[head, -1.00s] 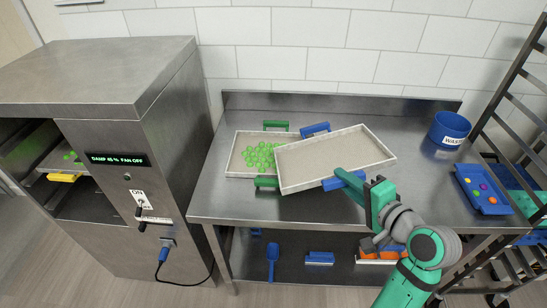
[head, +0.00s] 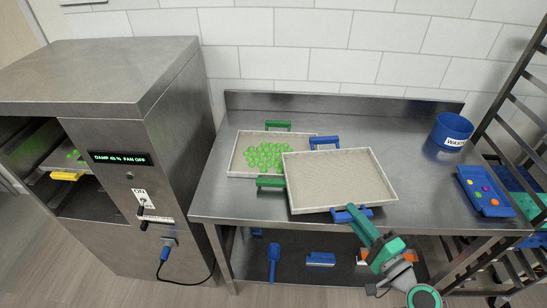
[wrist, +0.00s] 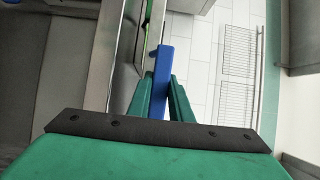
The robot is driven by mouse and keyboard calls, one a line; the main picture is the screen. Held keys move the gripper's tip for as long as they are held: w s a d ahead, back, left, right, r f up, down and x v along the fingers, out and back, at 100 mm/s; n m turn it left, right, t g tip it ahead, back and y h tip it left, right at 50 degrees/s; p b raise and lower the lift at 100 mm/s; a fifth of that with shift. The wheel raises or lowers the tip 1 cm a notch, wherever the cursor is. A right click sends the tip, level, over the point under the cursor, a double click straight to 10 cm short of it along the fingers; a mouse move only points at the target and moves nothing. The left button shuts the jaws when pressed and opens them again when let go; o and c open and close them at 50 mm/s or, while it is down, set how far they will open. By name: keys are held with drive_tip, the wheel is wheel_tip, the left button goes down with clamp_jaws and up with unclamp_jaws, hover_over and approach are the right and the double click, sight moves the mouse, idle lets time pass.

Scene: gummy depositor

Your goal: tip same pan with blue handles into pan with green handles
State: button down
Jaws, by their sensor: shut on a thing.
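The pan with blue handles (head: 338,180) is a shallow pale-rimmed pan with an empty-looking bed, now nearly level at the bench's middle. My gripper (head: 358,220) is shut on its near blue handle (head: 343,215); the handle also shows between my green fingers in the wrist view (wrist: 162,65). Its far blue handle (head: 324,142) is free. The pan with green handles (head: 238,160) lies on the bench to the left, holding several green gummies (head: 266,155). The blue-handled pan overlaps its right part and hides it; whether they touch I cannot tell.
A steel cabinet (head: 110,100) with a display stands at the left. A blue waste bin (head: 452,130) and a blue tray of coloured pieces (head: 484,190) are at the bench's right. A rack stands far right. The bench's left front (head: 225,195) is clear.

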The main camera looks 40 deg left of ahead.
drive_tip(key=shift+r, duration=0.1)
drive_tip(key=shift+r, duration=1.95)
